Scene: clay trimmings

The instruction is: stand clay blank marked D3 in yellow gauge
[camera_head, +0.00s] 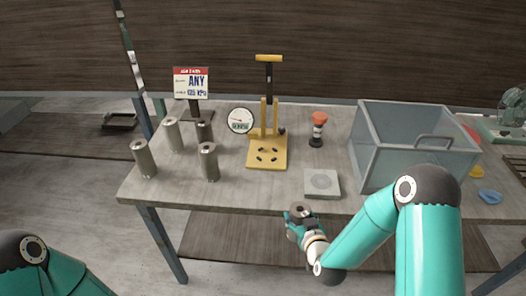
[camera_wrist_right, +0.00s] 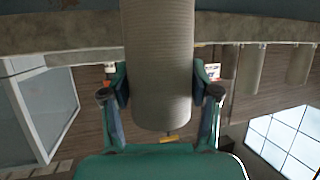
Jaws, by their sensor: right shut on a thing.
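The yellow gauge (camera_head: 267,153) stands in the middle of the table, with a flat base, two uprights and a handle on top. My right gripper (camera_head: 302,217) is in front of the table's front edge, shut on a grey clay blank (camera_head: 299,211). In the right wrist view this blank (camera_wrist_right: 157,65) is a ribbed cylinder between the two fingers. No mark can be read on it. Several other grey cylindrical blanks (camera_head: 209,163) stand upright at the table's left. Of my left arm only a part shows at bottom left; its gripper is out of view.
A grey square pad (camera_head: 322,183) lies near the front edge. A clear-walled box (camera_head: 411,151) stands at the right. An orange-topped black tool (camera_head: 317,130), a round dial (camera_head: 240,120) and a sign (camera_head: 191,83) stand farther back. Bare tabletop lies left of the pad.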

